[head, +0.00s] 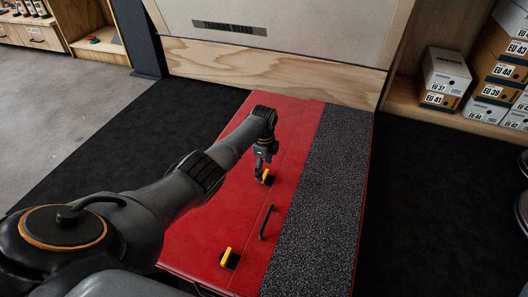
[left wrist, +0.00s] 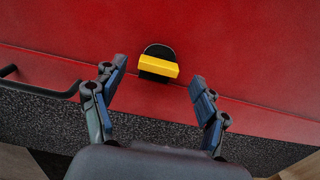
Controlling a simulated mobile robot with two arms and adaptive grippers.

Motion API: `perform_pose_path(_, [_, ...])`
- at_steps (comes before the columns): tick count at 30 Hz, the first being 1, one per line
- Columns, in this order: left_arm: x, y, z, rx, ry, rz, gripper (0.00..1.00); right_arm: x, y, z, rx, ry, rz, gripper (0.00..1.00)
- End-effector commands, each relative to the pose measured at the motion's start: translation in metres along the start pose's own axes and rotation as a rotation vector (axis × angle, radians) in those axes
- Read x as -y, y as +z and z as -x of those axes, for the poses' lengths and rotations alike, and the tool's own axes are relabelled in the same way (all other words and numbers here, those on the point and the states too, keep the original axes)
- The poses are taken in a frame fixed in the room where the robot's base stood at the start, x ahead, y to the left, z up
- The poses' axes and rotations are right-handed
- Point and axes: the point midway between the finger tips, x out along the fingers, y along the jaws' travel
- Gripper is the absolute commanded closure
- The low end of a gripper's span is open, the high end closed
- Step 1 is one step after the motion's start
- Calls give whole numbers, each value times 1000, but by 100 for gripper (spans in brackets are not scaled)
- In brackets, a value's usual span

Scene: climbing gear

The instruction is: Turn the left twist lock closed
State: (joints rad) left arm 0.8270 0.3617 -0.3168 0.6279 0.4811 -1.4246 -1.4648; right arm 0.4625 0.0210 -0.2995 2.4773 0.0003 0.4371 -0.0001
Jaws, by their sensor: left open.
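The farther lock (head: 268,179) is at my left gripper (head: 262,172); the nearer lock (head: 229,260) stands apart, toward the picture's bottom. In the left wrist view, a lock (left wrist: 158,66) has a yellow bar on a black round base, the bar lying roughly along the seam. My left gripper (left wrist: 158,76) is open, its fingers on either side of the lock, with visible gaps and nothing held. My right gripper is not in view.
A black pull handle (head: 266,222) sits between the two locks; it also shows in the left wrist view (left wrist: 40,86). A grey speckled strip (head: 322,190) runs beside the red surface. A wooden training board (head: 270,72) stands behind; shoe boxes (head: 445,78) fill the right shelf.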

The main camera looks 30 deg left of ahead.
Motion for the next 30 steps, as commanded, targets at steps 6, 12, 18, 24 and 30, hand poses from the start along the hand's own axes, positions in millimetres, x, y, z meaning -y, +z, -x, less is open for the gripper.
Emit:
perform_pose_path(6, [0, 0, 42, 1, -5, -3, 26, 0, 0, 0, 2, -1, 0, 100])
perform_pose_path(12, [0, 0, 79, 1, -3, -2, 26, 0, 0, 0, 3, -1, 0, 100])
perform_pose_path(18, [0, 0, 95, 0, -1, -2, 26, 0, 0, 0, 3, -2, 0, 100])
perform_pose_path(24, [0, 0, 96, 0, 0, -1, 26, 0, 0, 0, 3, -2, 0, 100])
perform_pose_path(30, [0, -1, 96, 0, 0, -2, 26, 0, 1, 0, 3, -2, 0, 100])
